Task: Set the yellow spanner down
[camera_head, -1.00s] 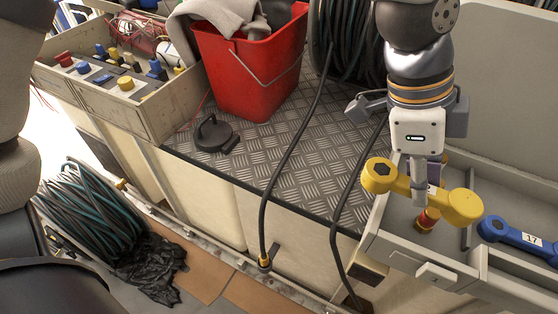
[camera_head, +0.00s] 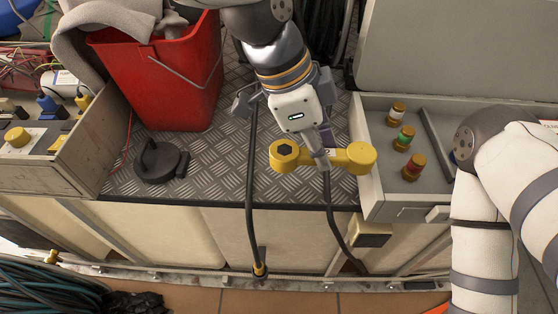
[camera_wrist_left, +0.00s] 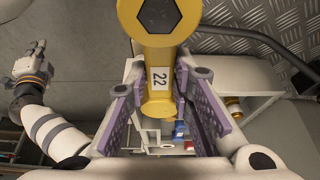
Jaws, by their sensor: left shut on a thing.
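My left gripper (camera_head: 322,160) is shut on the yellow spanner (camera_head: 355,158), gripping its middle. The spanner is held in the air, lying roughly across the head view, above the front edge of the checker-plate worktop (camera_head: 215,180) and left of the open drawer (camera_head: 375,190). In the left wrist view the spanner (camera_wrist_left: 157,45) shows a hexagonal hole in its near end and a label reading 22, between the purple-padded fingers. My right arm covers the drawer's right part in the head view; its gripper (camera_wrist_left: 35,50) shows small in the left wrist view.
Three brass fittings with white (camera_head: 397,112), green (camera_head: 404,138) and red (camera_head: 413,167) bands stand in the drawer. A red bucket (camera_head: 160,85) and a black round lid-like object (camera_head: 158,160) stand on the worktop. A black hose (camera_head: 250,185) hangs over its front edge. Bare plate shows between.

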